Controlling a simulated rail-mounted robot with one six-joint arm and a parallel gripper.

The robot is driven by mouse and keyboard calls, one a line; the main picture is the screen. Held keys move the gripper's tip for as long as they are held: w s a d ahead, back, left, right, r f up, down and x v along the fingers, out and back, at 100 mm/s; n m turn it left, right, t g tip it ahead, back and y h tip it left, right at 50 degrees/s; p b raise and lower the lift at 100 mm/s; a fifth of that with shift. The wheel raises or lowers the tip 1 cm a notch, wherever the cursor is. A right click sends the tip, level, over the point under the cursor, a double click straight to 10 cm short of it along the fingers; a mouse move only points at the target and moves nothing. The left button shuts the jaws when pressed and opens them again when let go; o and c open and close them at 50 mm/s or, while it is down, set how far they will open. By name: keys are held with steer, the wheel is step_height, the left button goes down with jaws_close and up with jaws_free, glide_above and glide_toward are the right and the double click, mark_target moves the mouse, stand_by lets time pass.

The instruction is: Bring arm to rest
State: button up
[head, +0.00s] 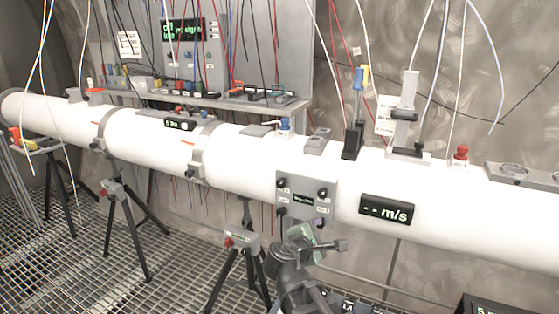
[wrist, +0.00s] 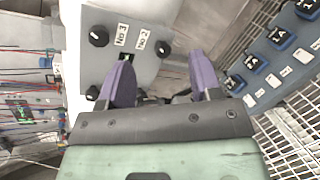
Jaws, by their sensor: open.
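My gripper (wrist: 161,74) shows in the wrist view with two purple fingers spread apart and nothing between them. Behind the fingers are a dark bracket and my pale green gripper body. In the head view my arm (head: 292,276) rises from the bottom centre, in front of the white tube (head: 240,145). Its end is just below a grey control panel (head: 306,192) with black knobs. In the wrist view this panel (wrist: 104,62), with labels No 3 and No 2, lies just beyond the fingers. I cannot tell the exact gap between fingers and panel.
Tripods (head: 126,215) hold the tube above a grating floor (head: 70,270). A display reading m/s (head: 386,210) is on the tube's front. Tools and clamps stand along its top, with cables hanging above. A panel with blue switches (wrist: 265,62) is at the right in the wrist view.

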steer(key=s+d+f+m+g+y+p, duration=0.1)
steer(key=s+f+m+g+y+p, duration=0.2)
steer(key=s+m, duration=0.4)
steer(key=s+d+f+m+g+y+p, duration=0.2)
steer(key=s+m+g+y, duration=0.4)
steer(key=m, duration=0.4)
steer(key=shift+s+f+g+y+p, duration=0.3)
steer(key=shift+s+f+g+p, duration=0.3)
steer(key=shift+g, duration=0.6)
steer(key=shift+w, duration=0.1)
